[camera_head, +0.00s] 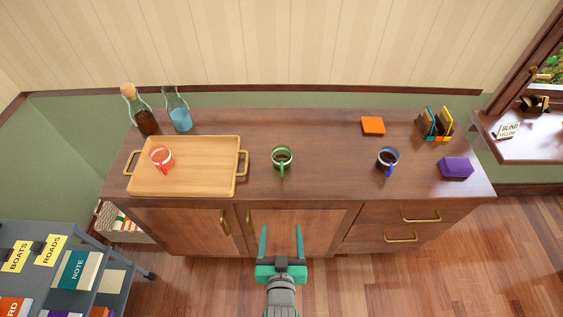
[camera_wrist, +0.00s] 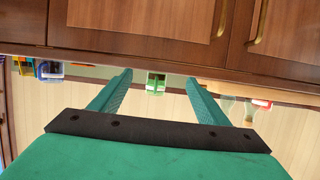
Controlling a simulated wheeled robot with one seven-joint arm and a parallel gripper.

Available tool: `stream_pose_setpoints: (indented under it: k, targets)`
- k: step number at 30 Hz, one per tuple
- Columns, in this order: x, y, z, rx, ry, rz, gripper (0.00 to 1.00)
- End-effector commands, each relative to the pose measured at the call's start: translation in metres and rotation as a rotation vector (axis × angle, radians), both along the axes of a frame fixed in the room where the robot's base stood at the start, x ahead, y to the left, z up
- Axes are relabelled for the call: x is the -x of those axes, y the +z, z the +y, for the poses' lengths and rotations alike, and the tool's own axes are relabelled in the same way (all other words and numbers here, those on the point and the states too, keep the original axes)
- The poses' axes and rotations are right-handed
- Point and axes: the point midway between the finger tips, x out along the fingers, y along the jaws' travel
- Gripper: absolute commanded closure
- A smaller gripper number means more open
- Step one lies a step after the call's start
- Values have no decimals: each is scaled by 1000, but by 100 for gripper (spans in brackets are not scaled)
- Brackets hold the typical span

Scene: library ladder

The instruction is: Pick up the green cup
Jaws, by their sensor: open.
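The green cup (camera_head: 281,157) stands upright on the wooden sideboard, right of the tray, with its handle toward the front edge. It holds something dark. It also shows small and upside down in the wrist view (camera_wrist: 155,83), between my fingers. My gripper (camera_head: 281,228) is open and empty in front of the cabinet doors, short of the sideboard's front edge and in line with the cup. Its two teal fingers are spread apart and touch nothing. They show in the wrist view too (camera_wrist: 160,80).
A tray (camera_head: 200,188) with a red cup (camera_head: 161,158) lies left of the green cup; a corked bottle (camera_head: 145,119) and blue-filled carafe (camera_head: 180,117) stand behind. A blue cup (camera_head: 388,160), orange square (camera_head: 373,125) and purple block (camera_head: 456,167) are to the right. The surface around the green cup is clear.

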Motion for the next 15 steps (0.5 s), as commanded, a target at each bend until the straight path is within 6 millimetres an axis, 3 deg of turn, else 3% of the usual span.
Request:
stream_pose_setpoints:
  k: [1, 9, 15]
  targets:
    - [-21, 6, -2, 0, -1, -2, 31]
    - [-106, 36, -5, 6, 8, 32, 31]
    - [-145, 58, -6, 10, 17, 55, 31]
